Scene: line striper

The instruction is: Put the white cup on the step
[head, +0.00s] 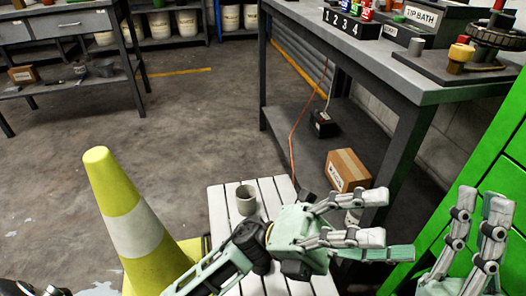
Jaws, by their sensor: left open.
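A yellow cone (115,195) with a white band stands left of the step. A grey workbench (400,75) with tools is behind on the right, with a cardboard box (347,170) on its lower shelf. A green cabinet (490,150) is at the right. The floor behind the cone is clear.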

